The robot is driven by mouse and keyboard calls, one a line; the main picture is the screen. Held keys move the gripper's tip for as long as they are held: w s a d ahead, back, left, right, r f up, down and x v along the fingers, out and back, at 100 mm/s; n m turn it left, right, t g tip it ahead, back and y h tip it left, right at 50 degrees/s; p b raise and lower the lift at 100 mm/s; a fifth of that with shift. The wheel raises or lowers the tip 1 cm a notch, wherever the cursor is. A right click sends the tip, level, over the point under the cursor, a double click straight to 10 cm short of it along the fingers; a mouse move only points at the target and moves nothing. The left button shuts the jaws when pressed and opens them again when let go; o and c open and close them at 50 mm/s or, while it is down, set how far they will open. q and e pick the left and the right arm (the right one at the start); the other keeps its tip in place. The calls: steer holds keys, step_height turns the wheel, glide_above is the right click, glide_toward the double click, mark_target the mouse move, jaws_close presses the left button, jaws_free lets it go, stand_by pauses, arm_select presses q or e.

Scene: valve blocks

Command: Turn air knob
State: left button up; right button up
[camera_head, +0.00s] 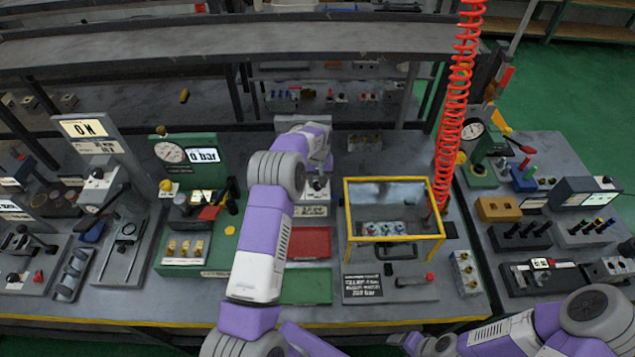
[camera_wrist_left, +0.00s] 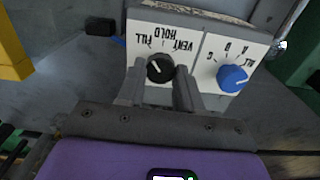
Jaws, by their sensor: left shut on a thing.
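The black knob (camera_wrist_left: 160,68) sits on a white panel (camera_wrist_left: 150,45) with the words FILL, HOLD and VENT, upside down in the left wrist view. A white line on the knob marks its pointer. My left gripper (camera_wrist_left: 160,82) has one finger on each side of the black knob and is shut on it. In the head view my left arm reaches over the bench to the gripper (camera_head: 317,172), above the small panel at the back middle. A blue knob (camera_wrist_left: 232,78) marked with letters is beside it, apart from the fingers.
A yellow-framed clear box (camera_head: 394,239) stands right of the left arm, with a red coiled hose (camera_head: 458,110) hanging behind it. A green gauge station (camera_head: 190,205) is on the left. A red tray (camera_head: 308,243) lies in front of the panel.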

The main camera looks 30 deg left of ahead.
mark_target(318, 184)
arm_select(q)
steer(key=m+b, duration=0.1)
steer(key=m, duration=0.2)
steer(key=shift+m+b, duration=0.75)
steer(key=shift+m, duration=1.35)
steer(key=o, duration=1)
steer(key=shift+o, duration=0.2)
step_height(318, 184, up, 8)
steer(key=shift+f, duration=0.15)
